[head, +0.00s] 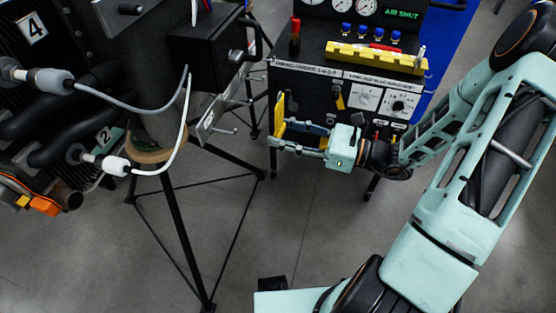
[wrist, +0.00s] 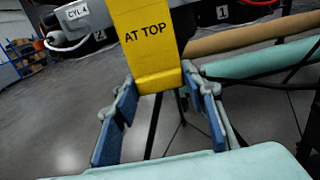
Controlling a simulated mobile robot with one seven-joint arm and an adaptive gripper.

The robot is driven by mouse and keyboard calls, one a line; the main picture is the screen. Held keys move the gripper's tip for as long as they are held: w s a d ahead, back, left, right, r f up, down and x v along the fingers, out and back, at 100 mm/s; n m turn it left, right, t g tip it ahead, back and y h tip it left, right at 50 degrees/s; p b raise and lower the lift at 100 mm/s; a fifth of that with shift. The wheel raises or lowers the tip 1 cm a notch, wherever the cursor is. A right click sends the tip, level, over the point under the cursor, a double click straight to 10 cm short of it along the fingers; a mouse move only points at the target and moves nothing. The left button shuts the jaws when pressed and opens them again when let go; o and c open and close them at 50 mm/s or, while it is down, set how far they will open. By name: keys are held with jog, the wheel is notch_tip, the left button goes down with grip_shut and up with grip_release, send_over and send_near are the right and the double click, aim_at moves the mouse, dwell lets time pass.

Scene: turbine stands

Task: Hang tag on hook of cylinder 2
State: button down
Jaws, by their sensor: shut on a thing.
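My gripper (head: 287,134) is shut on a yellow tag (head: 280,114) and holds it upright in the air, left of the front of the black test stand. In the wrist view, the tag (wrist: 146,40) reads "AT TOP", and its lower end is between the blue finger pads of my gripper (wrist: 160,88). A light metal bracket (head: 208,122) with thin pegs hangs between engine and tag. I cannot tell which hook belongs to cylinder 2.
A black test stand (head: 340,95) with gauges, knobs and a yellow rack (head: 375,58) is behind my gripper. Black tripod legs (head: 180,225) spread below the engine. White connectors with grey cables (head: 52,80) stick out of it. Grey floor (head: 290,210) is open in front.

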jog(key=a+f+b, duration=0.3)
jog(key=a, duration=0.3)
jog(key=shift+w+n+g, duration=0.2)
jog(key=shift+n+g, duration=0.1)
jog(key=shift+g, duration=0.1)
jog(key=shift+w+a+p, duration=0.2)
jog(key=shift+a+p, duration=0.4)
dwell(1.3)
jog(key=c, duration=1)
grip_release()
jog(key=shift+o, duration=0.2)
jog(key=p+v, duration=0.1)
jog(key=v, duration=0.6)
jog(key=shift+f, duration=0.1)
